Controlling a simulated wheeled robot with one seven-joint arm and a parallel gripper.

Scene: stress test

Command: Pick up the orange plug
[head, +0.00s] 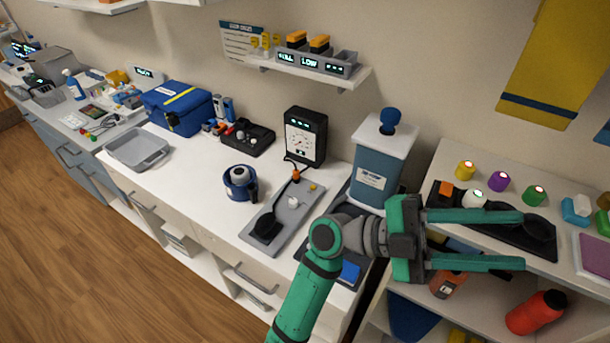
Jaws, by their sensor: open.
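A small orange plug (296,175) sits at the back of a grey tray (265,226) on the white counter. A thin dark cable loops from it toward the black gauge unit (305,137) behind. My gripper (522,241) is open and empty, with its two green fingers spread and pointing right. It is in front of the right-hand shelf, well to the right of the plug and apart from it.
A blue canister (379,163) with a white lid stands between the plug and my gripper. A blue-and-white round pot (240,182) is left of the grey tray. A black tray (505,232) is partly hidden by my gripper. A red bottle (533,313) lies on the lower shelf.

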